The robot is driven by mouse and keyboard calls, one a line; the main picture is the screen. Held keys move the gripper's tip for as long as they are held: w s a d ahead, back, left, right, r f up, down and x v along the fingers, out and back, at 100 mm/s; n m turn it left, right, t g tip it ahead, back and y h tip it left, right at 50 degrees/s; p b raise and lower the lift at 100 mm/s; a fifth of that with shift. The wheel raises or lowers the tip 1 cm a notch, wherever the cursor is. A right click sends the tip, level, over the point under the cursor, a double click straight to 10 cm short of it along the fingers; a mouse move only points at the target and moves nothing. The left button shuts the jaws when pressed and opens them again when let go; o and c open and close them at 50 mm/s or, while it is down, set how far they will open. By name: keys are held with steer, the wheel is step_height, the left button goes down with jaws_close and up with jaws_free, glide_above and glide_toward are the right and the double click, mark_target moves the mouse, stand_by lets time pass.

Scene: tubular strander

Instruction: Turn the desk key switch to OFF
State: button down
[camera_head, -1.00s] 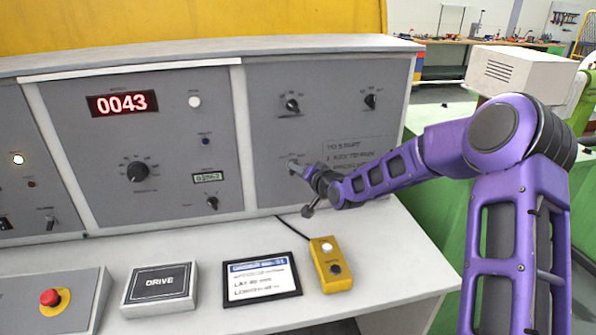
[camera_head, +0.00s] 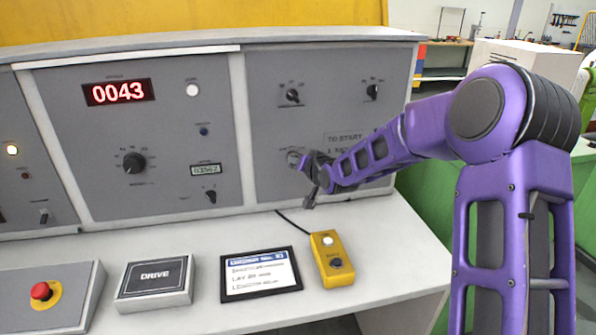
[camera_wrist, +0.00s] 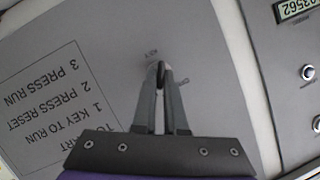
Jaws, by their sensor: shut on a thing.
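The desk key switch (camera_head: 292,157) is on the lower part of the right grey panel, mostly hidden behind my gripper (camera_head: 301,160) in the head view. In the wrist view, the two fingers of my gripper (camera_wrist: 161,72) come together on the small dark key (camera_wrist: 160,68) at the panel face. Small markings, one reading KEY, show upside down around it. The fingers cover much of the switch, so I cannot tell which mark the key points to.
An instruction label (camera_wrist: 60,103) is beside the switch. Two knobs (camera_head: 292,96) (camera_head: 372,91) are above. Below on the desk are a yellow button box (camera_head: 331,258), a framed card (camera_head: 260,273), the DRIVE box (camera_head: 155,282) and a red stop button (camera_head: 41,291).

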steer(key=n+h, duration=0.2)
steer(key=n, duration=0.1)
steer(key=n+t+h+p, duration=0.1)
steer(key=n+h, duration=0.1)
steer(key=n, duration=0.1)
steer(key=a+n+t+h+p, duration=0.1)
steer(key=n+h, duration=0.1)
steer(key=n, duration=0.2)
steer(key=shift+s+f, duration=0.1)
steer(key=shift+s, duration=0.1)
stand_by(0.5)
steer(key=shift+h, duration=0.3)
steer(key=c, duration=1)
jaws_free()
steer(key=shift+o, duration=0.2)
steer(key=shift+a, duration=0.1)
